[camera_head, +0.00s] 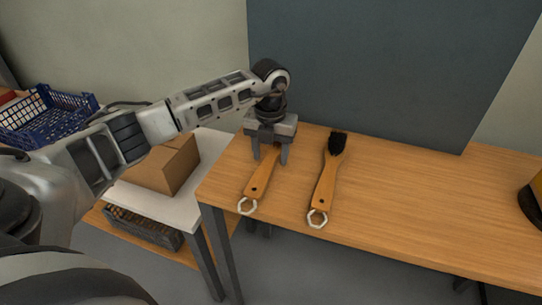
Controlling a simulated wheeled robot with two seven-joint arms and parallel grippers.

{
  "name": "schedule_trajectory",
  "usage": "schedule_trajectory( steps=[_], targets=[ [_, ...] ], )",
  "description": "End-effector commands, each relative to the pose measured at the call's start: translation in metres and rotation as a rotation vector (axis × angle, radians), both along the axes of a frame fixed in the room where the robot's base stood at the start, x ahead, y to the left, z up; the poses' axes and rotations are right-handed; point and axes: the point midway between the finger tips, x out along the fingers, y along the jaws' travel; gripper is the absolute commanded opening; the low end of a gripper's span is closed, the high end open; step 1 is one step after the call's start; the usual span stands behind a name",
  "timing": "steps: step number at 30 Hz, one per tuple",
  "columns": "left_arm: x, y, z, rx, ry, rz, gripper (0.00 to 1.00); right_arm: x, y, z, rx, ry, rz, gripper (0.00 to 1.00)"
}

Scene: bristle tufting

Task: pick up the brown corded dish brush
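A dish brush (258,181) with an orange-brown handle and a pale ring at its near end lies on the wooden table. Its far end is hidden under my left gripper (270,156). That gripper points down with its two fingers apart, one on each side of the brush's upper part. I cannot tell whether the fingers touch it. A second brush (325,183) with a similar handle, a pale ring and black bristles lies to the right, clear of the gripper. I cannot tell from the bristles which one is the brown corded brush. My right gripper is out of view.
The wooden table (420,205) is clear to the right of the brushes, up to a dark and yellow object (533,203) at the right edge. A dark panel (380,70) stands behind it. On the left are a cardboard box (165,167) and a blue crate (45,118).

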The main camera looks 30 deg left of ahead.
Motion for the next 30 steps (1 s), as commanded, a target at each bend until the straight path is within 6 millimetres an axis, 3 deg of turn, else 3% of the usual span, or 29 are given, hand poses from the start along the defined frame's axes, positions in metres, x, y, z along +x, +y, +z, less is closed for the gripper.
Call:
schedule_trajectory(
  steps=[1, 5, 20, 24, 30],
  targets=[
    [0.0, 0.0, 0.0, 0.0, 0.0, 0.0, 0.39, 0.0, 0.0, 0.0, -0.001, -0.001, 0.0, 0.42],
    [0.0, 0.0, 0.0, 0.0, 0.0, 0.0, 0.03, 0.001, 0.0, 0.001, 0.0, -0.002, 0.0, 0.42],
    [0.001, 0.0, 0.011, 0.0, -0.003, 0.001, 0.03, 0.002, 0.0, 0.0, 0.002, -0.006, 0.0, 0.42],
    [0.001, 0.0, 0.031, 0.0, -0.005, 0.0, 0.03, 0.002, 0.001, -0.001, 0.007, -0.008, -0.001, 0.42],
    [-0.021, -0.029, 0.075, 0.0, -0.006, -0.007, 0.03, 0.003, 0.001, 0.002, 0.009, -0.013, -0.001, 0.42]
  ],
)
